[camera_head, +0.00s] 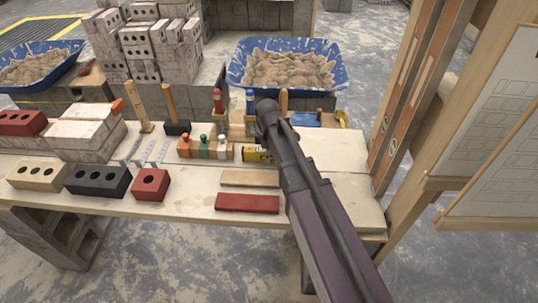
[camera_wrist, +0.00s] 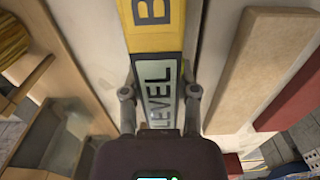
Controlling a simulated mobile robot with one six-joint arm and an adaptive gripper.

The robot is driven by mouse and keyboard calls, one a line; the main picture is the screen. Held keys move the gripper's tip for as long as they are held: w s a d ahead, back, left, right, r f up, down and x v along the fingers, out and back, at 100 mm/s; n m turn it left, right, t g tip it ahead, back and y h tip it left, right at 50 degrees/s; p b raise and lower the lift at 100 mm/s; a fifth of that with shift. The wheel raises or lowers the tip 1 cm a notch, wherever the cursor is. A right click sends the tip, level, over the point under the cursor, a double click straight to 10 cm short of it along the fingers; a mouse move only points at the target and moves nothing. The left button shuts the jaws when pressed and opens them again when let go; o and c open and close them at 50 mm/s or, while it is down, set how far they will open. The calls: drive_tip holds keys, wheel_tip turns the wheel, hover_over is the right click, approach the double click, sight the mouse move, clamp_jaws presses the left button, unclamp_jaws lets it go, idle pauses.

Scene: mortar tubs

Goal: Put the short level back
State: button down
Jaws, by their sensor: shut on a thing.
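The short level (camera_wrist: 158,85) is a yellow bar with a pale label reading "LEVEL". In the wrist view it runs lengthwise between the two fingers of my gripper (camera_wrist: 160,95), which is shut on it. In the head view a small yellow part of the level (camera_head: 256,154) shows beside my dark arm, above or on the pale worktop; I cannot tell which. My arm hides the rest of it and the fingers there.
A tan slab (camera_head: 250,178) and a red slab (camera_head: 247,203) lie close by on the worktop (camera_head: 345,185). A wooden block with coloured bottles (camera_head: 205,148) is to the left. Blue mortar tubs (camera_head: 330,88) stand behind. Long orange levels (camera_head: 397,90) hang at right.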

drive_tip(key=shift+f, duration=0.3)
drive_tip(key=shift+c, duration=1.5)
unclamp_jaws()
